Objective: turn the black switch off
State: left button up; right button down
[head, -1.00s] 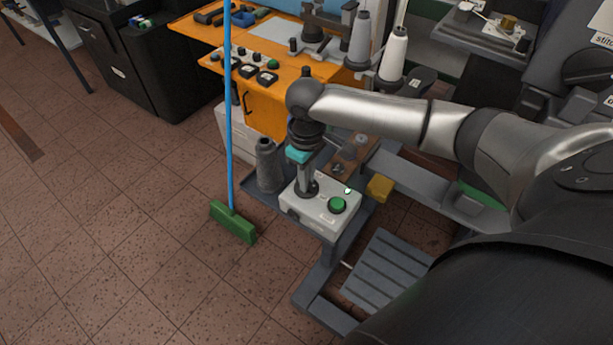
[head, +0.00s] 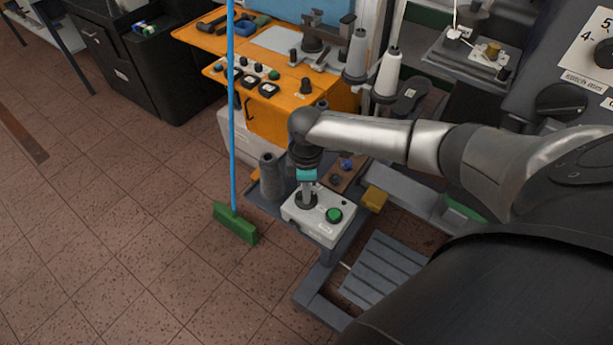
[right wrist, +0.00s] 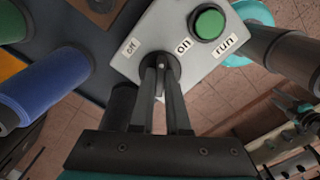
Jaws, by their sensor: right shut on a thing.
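The black switch (head: 306,200) stands on top of a white-grey control box (head: 318,226), beside a round green button (head: 334,215). My right gripper (head: 307,195) points down at the switch from above. In the right wrist view, its two dark fingers (right wrist: 163,78) are closed around the black switch (right wrist: 161,62), hiding most of it. The box face (right wrist: 185,55) carries the labels "off", "on" and "run", with the green button (right wrist: 209,23) near "on" and "run". I cannot tell which label the switch points to. My left gripper is out of view.
A grey thread cone (head: 271,178) stands left of the box. A green broom (head: 235,224) with a blue handle stands farther left. A yellow block (head: 374,199) is close on the right. An orange machine table (head: 292,108) stands behind; the tiled floor at left is clear.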

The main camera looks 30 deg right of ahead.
jog(key=n+p, duration=0.1)
jog(key=n, duration=0.1)
jog(key=shift+r+n, duration=0.1)
jog(key=shift+n, duration=0.3)
jog(key=n+p, duration=0.1)
jog(key=n, duration=0.1)
jog(key=shift+n, duration=0.4)
jog(key=n, duration=0.4)
jog(key=shift+n, duration=0.7)
jog(key=c, duration=0.9)
grip_release()
notch_tip(320, 180, up, 15)
jog(key=p, duration=0.1)
